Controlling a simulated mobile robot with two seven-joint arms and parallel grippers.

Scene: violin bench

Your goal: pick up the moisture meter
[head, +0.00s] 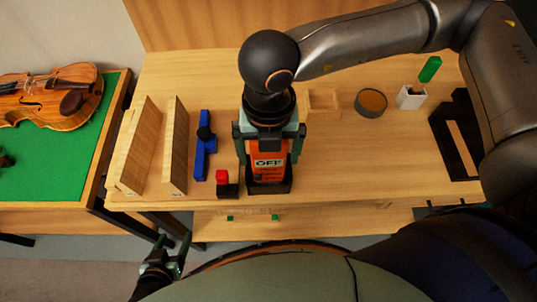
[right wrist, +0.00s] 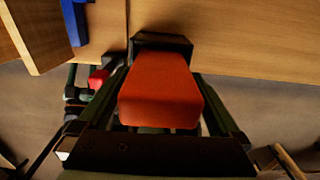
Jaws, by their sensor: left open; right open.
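The moisture meter (head: 268,172) is an orange block with a display reading OFF. It stands upright in a black holder (head: 268,188) near the bench's front edge. My right gripper (head: 269,150) comes down over it, with one finger on each side. In the right wrist view the meter (right wrist: 160,95) lies between the open fingers, and a gap shows beside it; contact is not visible. My left gripper (head: 168,262) is open and empty, low in front of the bench and away from the meter.
A small red-and-black item (head: 224,183) stands just left of the holder. A blue clamp (head: 204,150) and wooden boards (head: 174,145) are farther left. A round tin (head: 371,102), a white cup (head: 410,97) and a black frame (head: 456,135) are on the right. A violin (head: 50,97) lies on green cloth.

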